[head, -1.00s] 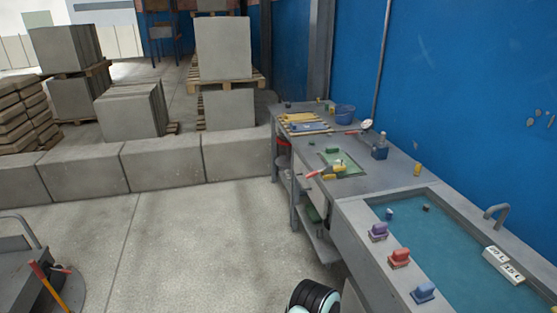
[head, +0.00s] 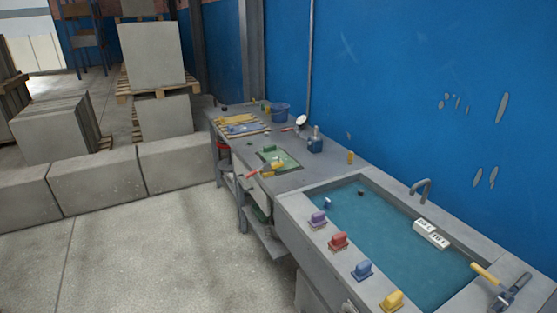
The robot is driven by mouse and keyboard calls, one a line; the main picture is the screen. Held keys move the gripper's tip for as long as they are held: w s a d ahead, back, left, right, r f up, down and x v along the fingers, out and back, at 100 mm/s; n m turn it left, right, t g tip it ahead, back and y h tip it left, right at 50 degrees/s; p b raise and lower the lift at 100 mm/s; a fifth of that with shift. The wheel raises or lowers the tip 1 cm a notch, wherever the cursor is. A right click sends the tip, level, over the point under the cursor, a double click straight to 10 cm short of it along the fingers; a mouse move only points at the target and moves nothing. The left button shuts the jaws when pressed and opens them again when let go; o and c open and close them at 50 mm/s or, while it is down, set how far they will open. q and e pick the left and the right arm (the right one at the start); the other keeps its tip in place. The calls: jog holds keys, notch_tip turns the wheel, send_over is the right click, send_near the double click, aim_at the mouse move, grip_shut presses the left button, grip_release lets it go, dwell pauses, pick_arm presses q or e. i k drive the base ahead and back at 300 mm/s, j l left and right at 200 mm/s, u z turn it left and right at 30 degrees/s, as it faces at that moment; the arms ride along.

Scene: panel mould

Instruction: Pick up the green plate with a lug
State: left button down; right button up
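A yellow tool (head: 277,166) and a red-handled tool (head: 249,175) lie at the plate's near left edge. Neither of my grippers shows in the head view.
A basin of blue-green water (head: 395,235) fills the near part of the bench, with purple, red, blue and yellow handled blocks along its left rim.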

aim_at(270, 154)
jog(key=i+j+u, duration=0.35)
jog(key=i, duration=0.2)
jog(key=i+j+u, duration=0.4)
jog(key=i, duration=0.25)
jog(key=i+u, duration=0.35)
jog(key=i, duration=0.25)
jog(key=i+z, duration=0.3)
jog(key=i, duration=0.15)
jog(key=i+j+z, duration=0.25)
jog(key=i, duration=0.15)
jog(key=i+j+z, duration=0.3)
jog(key=i, duration=0.15)
jog(key=i+j+z, duration=0.15)
jog(key=z, duration=0.2)
jog(key=i+j+z, duration=0.25)
jog(key=z, duration=0.15)
jog(key=i+j+z, duration=0.2)
jog(key=z, duration=0.15)
jog(key=k+j, duration=0.05)
jog(key=j, duration=0.05)
